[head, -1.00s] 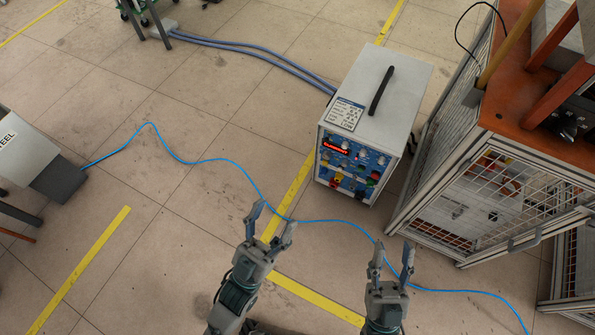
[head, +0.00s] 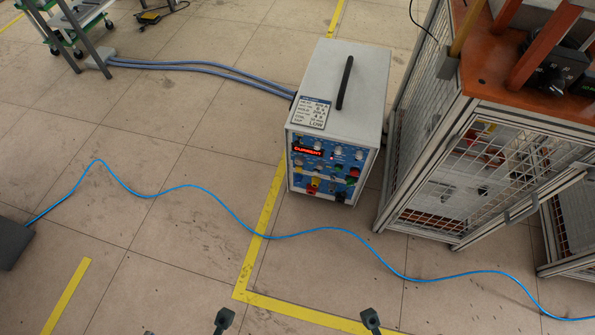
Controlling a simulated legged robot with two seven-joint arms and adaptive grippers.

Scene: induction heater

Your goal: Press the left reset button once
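The heater cabinet (head: 335,90) is a white box with a black top handle, standing on the floor right of centre. Its blue front panel (head: 325,171) faces me, with a red lit display (head: 308,151) and several small coloured knobs and buttons. Red, yellow, green and black ones show; they are too small for me to tell which is the left reset button. Small grey tips at the bottom edge appear to belong to my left gripper (head: 224,320) and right gripper (head: 371,320). The rest of both grippers is cut off. Both are well below the panel and apart from it.
A caged workstation (head: 470,170) with an orange top stands close at the cabinet's right. A blue cable (head: 300,233) crosses the floor before the cabinet. The floor directly in front is otherwise clear.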

